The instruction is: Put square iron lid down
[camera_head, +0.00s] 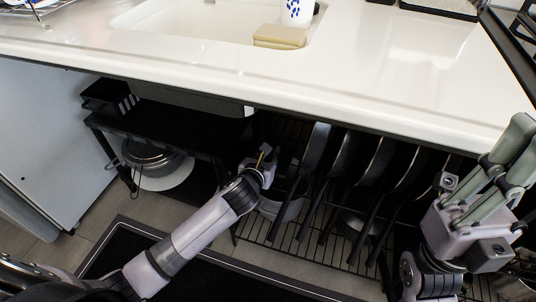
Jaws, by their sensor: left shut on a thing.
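My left gripper (270,160) reaches under the counter, in front of the dark lower shelf space. It is shut on a dark thing that is mostly hidden by the gripper and shadow. I cannot make out its shape well enough to tell whether it is the square iron lid. No other square lid can be told apart in the dark under the counter. My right gripper (505,155) is raised at the right, beside the counter's front edge, with its fingers pointing up.
Several dark pans stand upright in a wire rack (280,232) right of my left gripper. A black shelf (150,128) with a round metal pot (152,157) below it is at left. The white counter (340,75) overhangs them. A dark mat (130,240) lies on the floor.

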